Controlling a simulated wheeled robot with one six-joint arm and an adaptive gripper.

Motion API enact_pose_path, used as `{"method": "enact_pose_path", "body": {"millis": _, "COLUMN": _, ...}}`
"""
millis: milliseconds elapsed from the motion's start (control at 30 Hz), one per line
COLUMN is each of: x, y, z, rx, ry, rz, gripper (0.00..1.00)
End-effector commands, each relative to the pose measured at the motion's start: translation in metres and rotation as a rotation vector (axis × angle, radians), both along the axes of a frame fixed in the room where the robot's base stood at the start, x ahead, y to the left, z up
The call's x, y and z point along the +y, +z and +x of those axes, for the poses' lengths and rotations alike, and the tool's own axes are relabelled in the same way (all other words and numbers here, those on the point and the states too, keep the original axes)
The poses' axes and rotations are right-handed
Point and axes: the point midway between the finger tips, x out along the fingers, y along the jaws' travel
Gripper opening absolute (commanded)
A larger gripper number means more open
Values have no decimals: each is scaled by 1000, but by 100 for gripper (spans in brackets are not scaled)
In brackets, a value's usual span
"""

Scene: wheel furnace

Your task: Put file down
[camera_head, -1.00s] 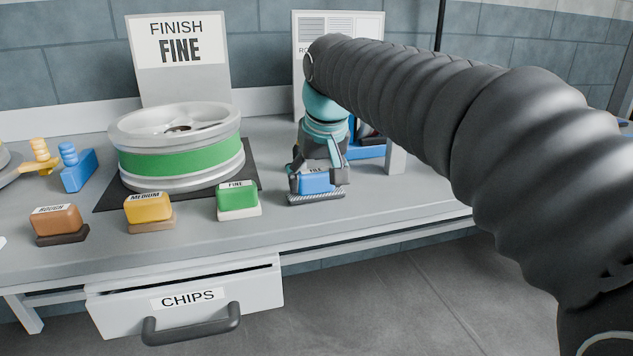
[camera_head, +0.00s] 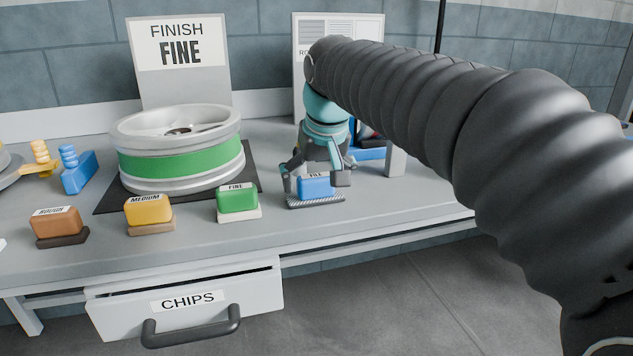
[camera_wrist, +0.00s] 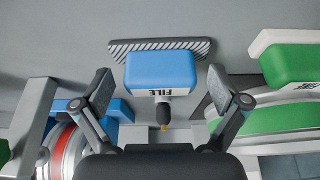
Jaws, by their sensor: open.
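The blue file (camera_head: 316,188), with a FILE label and a striped grey base, sits on the grey bench just right of the green FINE block. My gripper (camera_head: 316,174) is above it with its fingers spread open to either side. In the wrist view the file (camera_wrist: 161,70) lies ahead of and between the open fingertips (camera_wrist: 168,98), with a gap on each side. The label faces my gripper there.
The green FINE block (camera_head: 237,202), yellow MEDIUM block (camera_head: 149,213) and brown ROUGH block (camera_head: 59,227) stand in a row to the left. A green-banded wheel (camera_head: 180,160) sits on a dark mat (camera_head: 253,181) behind them. A grey post (camera_head: 396,158) stands to the right. Bare bench lies in front.

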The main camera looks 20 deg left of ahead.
Motion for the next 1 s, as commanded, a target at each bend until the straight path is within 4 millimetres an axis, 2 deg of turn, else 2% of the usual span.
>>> {"method": "enact_pose_path", "body": {"millis": 400, "x": -15, "y": 73, "z": -25, "rx": -3, "ry": 0, "rz": 2, "gripper": 98}}
{"method": "enact_pose_path", "body": {"millis": 533, "x": -19, "y": 92, "z": -32, "rx": -3, "ry": 0, "rz": 2, "gripper": 98}}
{"method": "enact_pose_path", "body": {"millis": 700, "x": -22, "y": 104, "z": -37, "rx": -2, "ry": 0, "rz": 1, "gripper": 98}}
{"method": "enact_pose_path", "body": {"millis": 1000, "x": -25, "y": 107, "z": -38, "rx": -1, "ry": -2, "rz": 0, "gripper": 98}}
